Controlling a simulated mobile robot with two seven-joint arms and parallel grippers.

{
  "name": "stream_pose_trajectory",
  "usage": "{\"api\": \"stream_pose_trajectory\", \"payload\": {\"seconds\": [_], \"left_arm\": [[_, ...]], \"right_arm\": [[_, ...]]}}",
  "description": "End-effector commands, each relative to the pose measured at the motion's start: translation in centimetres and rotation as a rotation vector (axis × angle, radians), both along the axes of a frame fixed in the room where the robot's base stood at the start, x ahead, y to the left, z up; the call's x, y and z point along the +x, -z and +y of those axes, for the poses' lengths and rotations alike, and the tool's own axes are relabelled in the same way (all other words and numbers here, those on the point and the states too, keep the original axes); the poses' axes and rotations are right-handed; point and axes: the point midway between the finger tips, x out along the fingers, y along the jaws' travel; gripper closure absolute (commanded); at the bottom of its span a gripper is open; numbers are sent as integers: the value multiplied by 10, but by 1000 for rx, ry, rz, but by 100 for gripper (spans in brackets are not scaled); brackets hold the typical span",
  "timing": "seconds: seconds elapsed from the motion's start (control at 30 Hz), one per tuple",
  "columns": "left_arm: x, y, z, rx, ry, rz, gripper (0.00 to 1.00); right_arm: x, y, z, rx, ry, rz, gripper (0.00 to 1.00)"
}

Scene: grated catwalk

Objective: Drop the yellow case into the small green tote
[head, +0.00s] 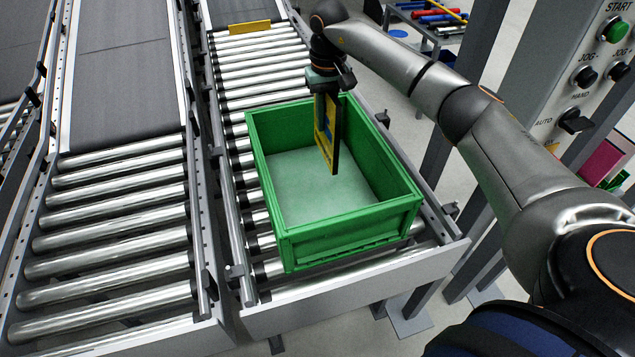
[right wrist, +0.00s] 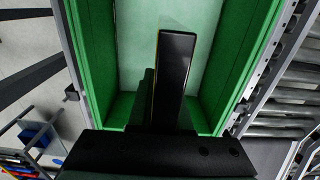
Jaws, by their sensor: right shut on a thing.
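The small green tote (head: 345,231) sits on the roller conveyor, open at the top, with a pale, empty-looking floor. My right gripper (head: 326,90) is shut on the yellow case (head: 321,128), a thin upright slab with a yellow face and a dark edge. The case hangs over the tote's opening, toward its far side; I cannot tell how far its lower end is below the rim. In the right wrist view the dark edge of the case (right wrist: 175,70) stands out from the gripper, with the tote's green walls (right wrist: 240,60) around it. My left gripper is not in view.
A second roller conveyor (head: 110,210) runs along the left. A yellow strip (head: 250,27) crosses the tote's conveyor farther back. A grey control panel (head: 590,70) with buttons stands at the right. A low rack with tools (head: 435,17) is at the back.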

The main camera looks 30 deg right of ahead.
Motion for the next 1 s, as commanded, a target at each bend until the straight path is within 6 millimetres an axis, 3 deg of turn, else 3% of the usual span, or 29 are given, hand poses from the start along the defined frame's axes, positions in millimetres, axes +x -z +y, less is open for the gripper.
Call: {"api": "stream_pose_trajectory", "payload": {"seconds": [0.1, 0.3, 0.67, 0.7, 1.0], "left_arm": [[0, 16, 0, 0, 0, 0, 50], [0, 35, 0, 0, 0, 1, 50], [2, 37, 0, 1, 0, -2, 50], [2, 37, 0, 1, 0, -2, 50], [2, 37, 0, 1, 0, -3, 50]], "right_arm": [[0, 20, 0, 0, -1, 2, 100], [0, 42, 1, 1, -1, 1, 100], [0, 46, 0, 0, -1, 0, 100], [0, 46, 0, 0, -1, 0, 81], [0, 46, 0, 0, 0, 1, 48]]}}
